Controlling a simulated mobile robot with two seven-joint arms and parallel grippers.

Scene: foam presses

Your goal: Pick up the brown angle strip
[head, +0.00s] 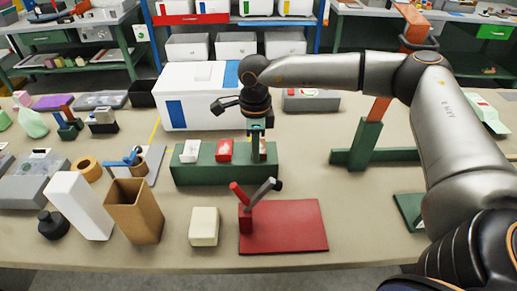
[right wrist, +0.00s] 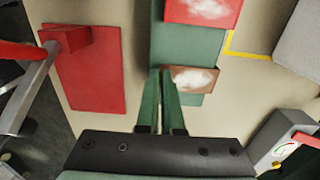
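The brown angle strip (right wrist: 196,79), with a white patch on top, sits on the green stand (head: 221,171), at its right end. It shows larger in the right wrist view; in the head view my gripper partly covers it. My right gripper (right wrist: 161,74) points down at the strip's left edge in the wrist view. Its green fingers are close together with only a thin gap, and appear shut on the strip's edge; the contact at the tips is hard to see. It also shows above the stand in the head view (head: 257,150). My left gripper is not in view.
A red piece (head: 225,150) and a white piece (head: 190,151) stand on the same green stand. A red press (head: 290,230) with a lever is in front. A cream block (head: 204,227) and brown open box (head: 135,211) stand left of it. A white case (head: 200,95) is behind.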

